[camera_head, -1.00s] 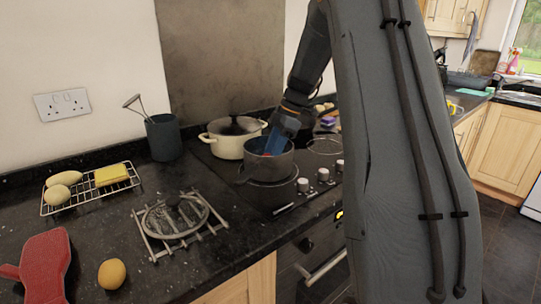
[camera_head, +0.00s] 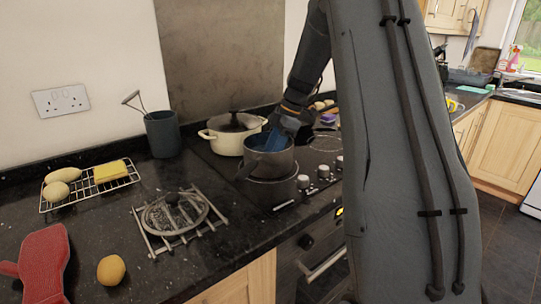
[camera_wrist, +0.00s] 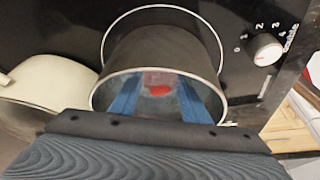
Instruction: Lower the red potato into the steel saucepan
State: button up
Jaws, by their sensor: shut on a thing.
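The steel saucepan (camera_head: 278,164) is on the hob, its handle toward the left, and it looks slightly tilted. My gripper (camera_head: 276,142) reaches down into its mouth from above. In the wrist view the blue fingers (camera_wrist: 160,82) are inside the saucepan (camera_wrist: 165,50), one on each side of the red potato (camera_wrist: 160,91). The gripper is shut on the potato, below rim level. The head view hides the potato behind the pan wall and fingers. I cannot tell whether the potato touches the pan's bottom.
A cream lidded pot (camera_head: 228,142) stands close behind and left of the saucepan; it also shows in the wrist view (camera_wrist: 50,82). Hob knobs (camera_head: 323,171) are at the right. A wire trivet (camera_head: 178,220) lies on the counter at front left. A dark utensil pot (camera_head: 163,135) stands further back.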

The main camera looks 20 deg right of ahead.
jog(key=o, duration=1.2)
jog(key=shift+c, duration=0.2)
